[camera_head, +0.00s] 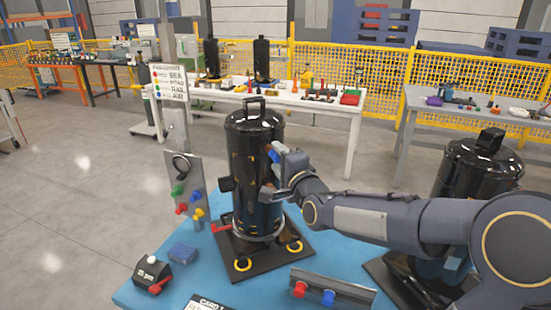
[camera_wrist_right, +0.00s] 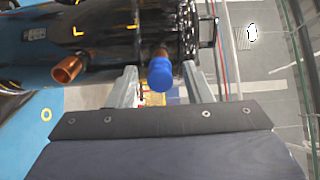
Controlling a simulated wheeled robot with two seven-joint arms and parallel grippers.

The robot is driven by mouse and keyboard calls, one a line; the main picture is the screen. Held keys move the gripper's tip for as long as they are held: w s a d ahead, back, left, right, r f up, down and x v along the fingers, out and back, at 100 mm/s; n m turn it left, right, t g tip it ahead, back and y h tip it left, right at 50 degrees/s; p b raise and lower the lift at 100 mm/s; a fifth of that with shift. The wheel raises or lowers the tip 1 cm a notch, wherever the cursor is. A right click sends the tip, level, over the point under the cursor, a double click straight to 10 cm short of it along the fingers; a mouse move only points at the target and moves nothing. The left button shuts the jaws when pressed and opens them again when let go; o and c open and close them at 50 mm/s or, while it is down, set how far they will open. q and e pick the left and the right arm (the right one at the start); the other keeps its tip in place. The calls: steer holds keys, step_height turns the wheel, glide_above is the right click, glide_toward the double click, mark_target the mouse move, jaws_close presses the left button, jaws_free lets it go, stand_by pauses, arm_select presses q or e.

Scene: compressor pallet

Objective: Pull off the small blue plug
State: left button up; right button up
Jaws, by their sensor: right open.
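The small blue plug (camera_head: 273,154) sits on a short copper stub on the side of the tall black compressor (camera_head: 246,150). In the right wrist view the blue plug (camera_wrist_right: 160,74) shows between the two grey fingers of my right gripper (camera_wrist_right: 162,84). The fingers stand apart on either side of it, with a visible gap. In the head view my right gripper (camera_head: 275,172) is open beside the compressor, its arm reaching in from the right. My left gripper does not show.
An open copper stub (camera_wrist_right: 72,68) sits beside the plug. A rack (camera_head: 328,284) with a red and a blue plug lies at the table's front. An upright panel (camera_head: 186,175) with coloured plugs stands left. A second black compressor (camera_head: 475,175) stands right, behind my arm.

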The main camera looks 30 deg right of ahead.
steer(key=shift+c, duration=0.4)
jaws_close()
steer(key=shift+s, duration=0.15)
steer(key=shift+s+a+b, duration=0.15)
steer(key=shift+s+b, duration=0.35)
steer(key=shift+s, duration=0.95)
steer(key=shift+s+a+b, duration=0.1)
steer(key=shift+s+b, duration=0.4)
steer(key=shift+s, duration=0.9)
